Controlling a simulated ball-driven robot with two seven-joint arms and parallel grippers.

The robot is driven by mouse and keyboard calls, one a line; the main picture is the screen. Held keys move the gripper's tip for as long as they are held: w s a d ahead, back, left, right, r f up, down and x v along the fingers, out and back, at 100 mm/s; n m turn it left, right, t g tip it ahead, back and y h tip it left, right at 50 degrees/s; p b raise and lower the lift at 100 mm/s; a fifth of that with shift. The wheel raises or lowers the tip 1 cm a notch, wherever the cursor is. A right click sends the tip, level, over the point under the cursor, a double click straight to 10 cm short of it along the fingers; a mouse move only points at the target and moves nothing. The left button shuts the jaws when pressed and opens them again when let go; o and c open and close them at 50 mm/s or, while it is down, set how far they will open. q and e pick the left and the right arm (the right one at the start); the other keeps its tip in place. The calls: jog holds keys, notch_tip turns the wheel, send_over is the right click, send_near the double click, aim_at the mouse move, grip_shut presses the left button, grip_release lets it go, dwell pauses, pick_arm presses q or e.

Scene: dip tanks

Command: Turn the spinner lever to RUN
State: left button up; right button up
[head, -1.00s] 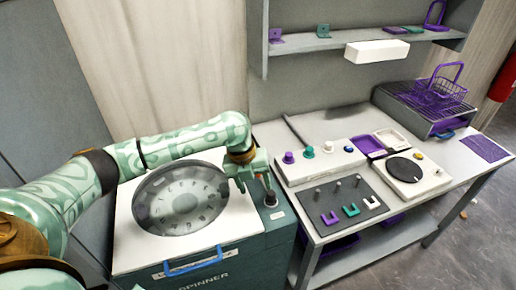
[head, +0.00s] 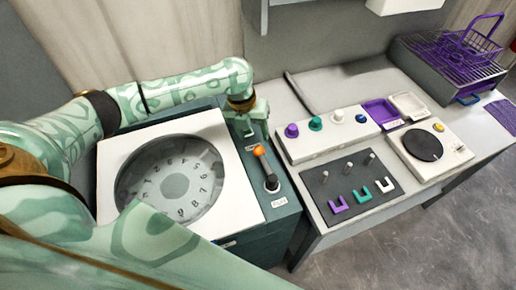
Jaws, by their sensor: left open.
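The spinner (head: 232,180) is a teal box with a white top and a round window (head: 172,190) over a numbered disc. Its lever (head: 266,168) stands at the right of the top, a black base with an orange knob, the knob leaning toward the back. A small label (head: 279,202) lies in front of the lever; its text is too small to read surely. My left gripper (head: 245,130) is open and empty, pointing down just behind the knob, apart from it as far as I can tell. My right gripper is out of view.
A bench to the right holds a white box with coloured knobs (head: 328,131), a dark plate (head: 350,190) with pegs and U-shaped pieces, and a white device (head: 432,150) with a black disc. A purple basket (head: 473,45) stands on a rack behind. One of my arm links fills the lower left.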

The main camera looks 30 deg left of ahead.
aim_at(258, 149)
pick_arm(q)
jog(key=f, duration=0.2)
jog(key=d+f+b, duration=0.1)
jog(key=f, duration=0.4)
jog(key=shift+w+d+f, duration=0.2)
jog(key=shift+f, duration=0.05)
jog(key=shift+c, duration=0.3)
